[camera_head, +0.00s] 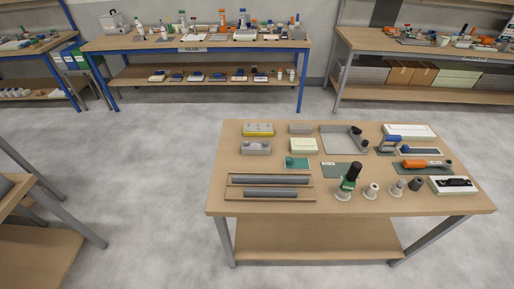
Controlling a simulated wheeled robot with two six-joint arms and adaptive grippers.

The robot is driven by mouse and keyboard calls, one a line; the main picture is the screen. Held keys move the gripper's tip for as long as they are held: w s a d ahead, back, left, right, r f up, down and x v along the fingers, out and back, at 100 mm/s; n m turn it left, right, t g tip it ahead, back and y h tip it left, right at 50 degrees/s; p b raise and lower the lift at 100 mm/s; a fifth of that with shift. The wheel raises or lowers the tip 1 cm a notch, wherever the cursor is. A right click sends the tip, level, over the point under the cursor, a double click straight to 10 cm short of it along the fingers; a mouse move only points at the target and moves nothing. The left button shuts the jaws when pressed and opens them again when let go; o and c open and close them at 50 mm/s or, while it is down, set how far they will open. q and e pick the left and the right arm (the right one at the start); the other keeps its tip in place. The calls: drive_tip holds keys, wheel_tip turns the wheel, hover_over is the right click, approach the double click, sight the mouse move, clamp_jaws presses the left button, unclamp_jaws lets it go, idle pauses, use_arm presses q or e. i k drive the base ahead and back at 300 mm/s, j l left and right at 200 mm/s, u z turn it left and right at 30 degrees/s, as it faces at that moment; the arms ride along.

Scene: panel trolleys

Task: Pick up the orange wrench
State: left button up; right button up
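I cannot make out a clear wrench in the head view. An orange-handled tool (413,165) lies on a dark flat piece at the right of the near wooden table (230,213); it is too small to tell whether it is a wrench. Another small orange item (486,40) sits on the far right bench (360,40), also too small to name. Neither of my grippers shows in this view.
A blue-legged bench (130,43) stands behind. Another table edge (60,200) is at left. Grey floor (150,150) between is clear.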

sight(444, 165)
drive_tip(key=l+z, duration=0.15)
drive_tip(key=z, duration=2.55)
drive_tip(key=i+j+z, duration=0.15)
drive_tip(key=i, duration=1.75)
drive_tip(key=i+u, duration=0.25)
drive_tip(key=i, duration=0.3)
drive_tip(key=i+u, duration=0.2)
drive_tip(key=i, duration=0.35)
drive_tip(key=i+l+u, duration=0.25)
drive_tip(key=i, duration=0.25)
drive_tip(key=i+l+u, duration=0.25)
drive_tip(key=i, duration=0.3)
drive_tip(key=i+j+u, duration=0.2)
drive_tip(key=u, duration=0.25)
drive_tip(key=i+u, duration=0.4)
drive_tip(key=i+j+u, duration=0.1)
drive_tip(key=i+u, duration=0.2)
drive_tip(key=u, duration=0.15)
drive_tip(key=i+l+u, duration=0.15)
drive_tip(key=i+u, duration=0.15)
drive_tip(key=u, duration=0.15)
drive_tip(key=i+u, duration=0.25)
drive_tip(key=i, duration=0.8)
drive_tip(key=i+u, duration=0.3)
drive_tip(key=i, duration=0.75)
